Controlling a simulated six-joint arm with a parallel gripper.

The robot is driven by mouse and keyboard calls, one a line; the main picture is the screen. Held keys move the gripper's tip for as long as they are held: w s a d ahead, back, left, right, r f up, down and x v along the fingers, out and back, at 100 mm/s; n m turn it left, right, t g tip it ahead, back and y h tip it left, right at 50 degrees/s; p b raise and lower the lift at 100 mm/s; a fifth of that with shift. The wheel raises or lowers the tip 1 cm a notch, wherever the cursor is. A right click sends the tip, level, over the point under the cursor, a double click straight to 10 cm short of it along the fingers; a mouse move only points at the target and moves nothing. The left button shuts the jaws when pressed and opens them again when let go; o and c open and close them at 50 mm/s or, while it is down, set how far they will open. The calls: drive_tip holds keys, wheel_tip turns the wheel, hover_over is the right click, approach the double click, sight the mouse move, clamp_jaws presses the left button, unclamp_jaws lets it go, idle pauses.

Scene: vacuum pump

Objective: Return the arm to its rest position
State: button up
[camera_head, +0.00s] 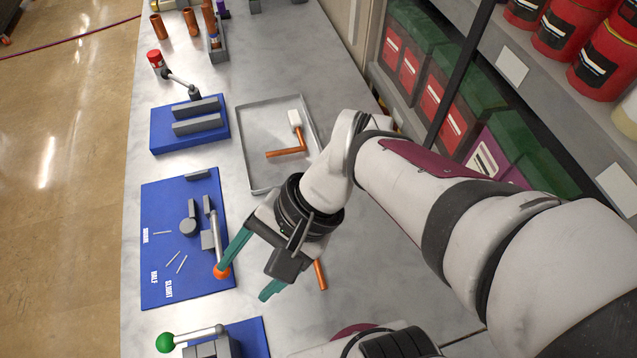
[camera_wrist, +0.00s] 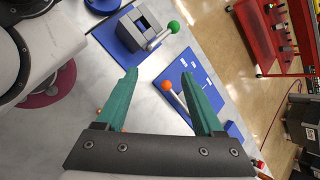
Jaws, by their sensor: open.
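My gripper (camera_head: 247,266) is open, with two teal fingers apart and nothing between them. In the wrist view my gripper (camera_wrist: 164,92) shows the same wide gap. In the head view it hangs beside the right edge of a blue board (camera_head: 160,250) with grey blocks and printed labels. One finger overlaps the area by the orange-knobbed lever (camera_head: 221,270); I cannot tell whether they touch. The arm reaches in from the right, and my wrist hides part of the table.
A grey tray (camera_head: 246,165) holds a copper tube piece with a white end (camera_head: 294,119). A blue fixture (camera_head: 160,127) stands behind the board, a green-knobbed fixture (camera_head: 165,342) in front. A copper tube (camera_head: 320,274) lies beside my gripper. Shelves with bins (camera_head: 440,95) line the right.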

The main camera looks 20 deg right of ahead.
drive_tip(key=s+d+f+n+t+h, duration=0.1)
drive_tip(key=s+d+n+h, duration=0.1)
drive_tip(key=d+h, duration=0.3)
drive_tip(key=s+d, duration=0.1)
drive_tip(key=d, duration=0.3)
drive_tip(key=shift+d+f+n+h, duration=0.25)
drive_tip(key=shift+d+n+h, duration=0.05)
drive_tip(key=shift+d+h, duration=0.1)
drive_tip(key=shift+s, duration=0.1)
